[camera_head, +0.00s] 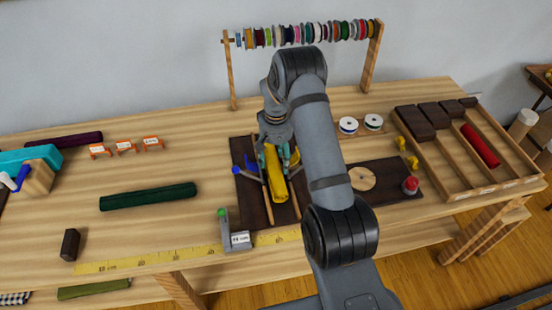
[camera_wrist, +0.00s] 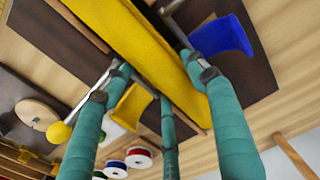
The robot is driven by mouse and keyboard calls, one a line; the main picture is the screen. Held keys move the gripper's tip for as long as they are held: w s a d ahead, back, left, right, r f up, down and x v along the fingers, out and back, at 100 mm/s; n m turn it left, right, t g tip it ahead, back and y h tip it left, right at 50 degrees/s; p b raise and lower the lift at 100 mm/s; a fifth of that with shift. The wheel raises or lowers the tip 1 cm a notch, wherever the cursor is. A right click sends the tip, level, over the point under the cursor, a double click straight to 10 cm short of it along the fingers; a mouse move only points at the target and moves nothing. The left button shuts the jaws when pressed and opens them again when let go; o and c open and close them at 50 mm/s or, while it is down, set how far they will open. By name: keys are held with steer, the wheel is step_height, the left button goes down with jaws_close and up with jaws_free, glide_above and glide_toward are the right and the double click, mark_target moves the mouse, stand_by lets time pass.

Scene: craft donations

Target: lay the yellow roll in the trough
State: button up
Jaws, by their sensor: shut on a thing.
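The yellow roll (camera_head: 277,178) lies lengthwise over the dark brown board (camera_head: 246,205), between two thin wooden rails that form the trough (camera_head: 293,200). My gripper (camera_head: 277,154), with teal fingers, is shut on the roll's far end. In the wrist view the yellow roll (camera_wrist: 135,32) runs from the top toward the middle, and my gripper's fingertips (camera_wrist: 163,82) are at its sides. I cannot tell whether the roll touches the trough's bottom. A blue paddle (camera_wrist: 222,36) and a yellow paddle (camera_wrist: 132,106) on grey arms stand beside the trough.
A small stand with a green knob (camera_head: 223,213) and a label are at the trough's near end. A dark green roll (camera_head: 148,196) lies to the left. A dark board with a round disc (camera_head: 362,179) and a compartment tray (camera_head: 486,183) are to the right. A spool rack (camera_head: 231,80) stands behind.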

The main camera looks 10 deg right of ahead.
mark_target(276, 159)
steer(key=shift+f+b, duration=0.55)
steer(key=shift+s, duration=0.1)
steer(key=o, duration=1.1)
steer(key=shift+s+f, duration=0.1)
steer(key=shift+f, duration=0.05)
steer(key=r, duration=1.3)
steer(key=shift+w+r+b, duration=0.2)
steer(key=shift+b, duration=0.2)
